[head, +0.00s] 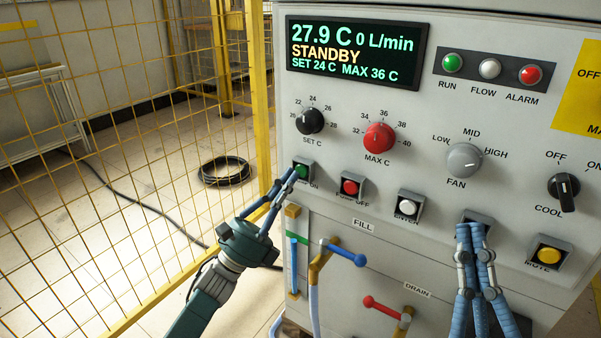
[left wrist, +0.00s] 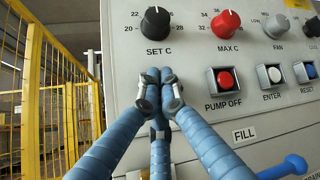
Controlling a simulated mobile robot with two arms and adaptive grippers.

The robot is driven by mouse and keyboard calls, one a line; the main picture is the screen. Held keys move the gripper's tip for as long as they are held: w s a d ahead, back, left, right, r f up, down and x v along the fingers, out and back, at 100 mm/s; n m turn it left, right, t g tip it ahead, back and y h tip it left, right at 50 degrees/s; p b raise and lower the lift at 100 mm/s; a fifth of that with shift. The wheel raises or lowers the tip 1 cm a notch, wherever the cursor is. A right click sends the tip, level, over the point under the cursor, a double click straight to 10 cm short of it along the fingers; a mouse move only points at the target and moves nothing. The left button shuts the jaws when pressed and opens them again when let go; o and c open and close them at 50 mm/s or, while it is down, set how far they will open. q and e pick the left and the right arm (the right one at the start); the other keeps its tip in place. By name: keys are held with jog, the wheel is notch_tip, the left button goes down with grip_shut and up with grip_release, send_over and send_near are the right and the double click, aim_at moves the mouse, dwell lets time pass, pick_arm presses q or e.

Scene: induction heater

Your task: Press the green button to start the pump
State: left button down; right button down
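The green button (head: 304,172) sits in a square grey housing at the left edge of the panel, its label partly covered. My left gripper (head: 295,176) has its fingertips at this button; I cannot tell whether they touch it. In the left wrist view the blue fingers (left wrist: 160,82) are together with nothing between them, and they hide the green button. The display (head: 354,52) reads 27.9 C, 0 L/min, STANDBY, SET 24 C, MAX 36 C. My right gripper (head: 471,233) has its fingers together in front of a button housing between ENTER and MUTE.
The red PUMP OFF button (head: 350,187) is just right of the green one, then the white ENTER button (head: 407,207). The blue FILL valve handle (head: 345,253) sticks out below. A yellow mesh fence (head: 150,150) stands close on the left.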

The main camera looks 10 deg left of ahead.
pick_arm(q)
jog(key=shift+w, duration=0.2)
pick_arm(e)
jog(key=shift+s+r+t+y, duration=0.4)
jog(key=shift+s+r, duration=0.3)
